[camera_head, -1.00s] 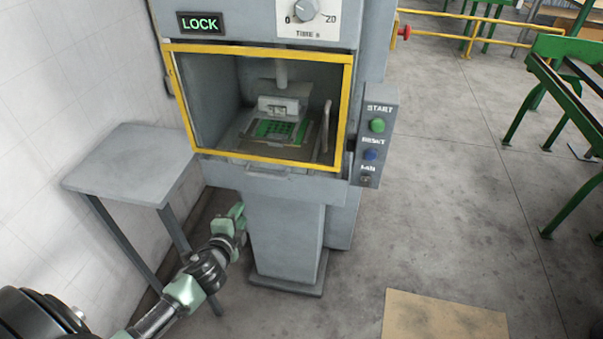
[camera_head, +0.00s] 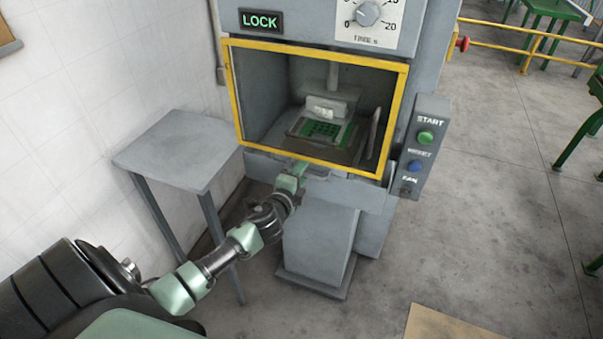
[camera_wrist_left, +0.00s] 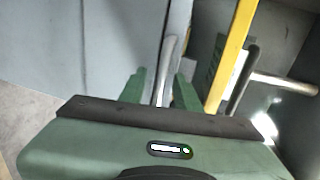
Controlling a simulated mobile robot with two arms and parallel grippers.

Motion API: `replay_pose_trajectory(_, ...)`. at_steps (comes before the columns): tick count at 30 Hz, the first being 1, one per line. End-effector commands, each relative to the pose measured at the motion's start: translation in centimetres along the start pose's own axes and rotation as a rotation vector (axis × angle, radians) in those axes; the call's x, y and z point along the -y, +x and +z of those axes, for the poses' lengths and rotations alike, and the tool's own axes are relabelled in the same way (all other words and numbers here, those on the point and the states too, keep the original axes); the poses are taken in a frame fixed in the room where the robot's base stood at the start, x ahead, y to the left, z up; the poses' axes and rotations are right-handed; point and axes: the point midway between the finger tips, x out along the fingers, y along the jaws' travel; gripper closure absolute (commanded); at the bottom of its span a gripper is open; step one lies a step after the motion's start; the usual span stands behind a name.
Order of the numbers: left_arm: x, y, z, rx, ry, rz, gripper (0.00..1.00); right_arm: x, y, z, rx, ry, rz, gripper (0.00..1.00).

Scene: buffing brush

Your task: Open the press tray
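The grey press (camera_head: 340,225) has a yellow-framed opening (camera_head: 310,52). Inside is the press tray (camera_head: 345,150), with a green grid-patterned piece (camera_head: 324,129) on it. My left gripper (camera_head: 293,172) is at the tray front, just below the yellow frame's lower edge, and covers part of the tray's front handle. In the left wrist view, the green fingers (camera_wrist_left: 160,90) are apart, with a silver handle bar (camera_wrist_left: 168,62) showing between them. I cannot tell whether they touch it. My right gripper is not in view.
A lit LOCK sign (camera_head: 261,21) and a timer dial (camera_head: 368,13) are above the opening. A control box (camera_head: 421,150) with green and blue buttons is on the right. A small grey table (camera_head: 175,150) stands left, near my arm. Open floor lies right.

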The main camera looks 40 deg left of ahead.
Motion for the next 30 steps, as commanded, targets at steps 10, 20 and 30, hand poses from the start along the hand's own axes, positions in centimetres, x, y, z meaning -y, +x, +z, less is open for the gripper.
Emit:
replay_pose_trajectory(10,-0.01,-0.02,0.0,0.0,0.0,0.0,1.0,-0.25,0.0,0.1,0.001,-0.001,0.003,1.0)
replay_pose_trajectory(20,-0.05,-0.04,0.0,0.0,0.0,0.001,1.0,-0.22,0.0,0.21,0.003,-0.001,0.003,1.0)
replay_pose_trajectory(30,-0.08,-0.04,0.01,0.0,0.0,0.001,1.0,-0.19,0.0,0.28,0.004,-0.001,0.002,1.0)
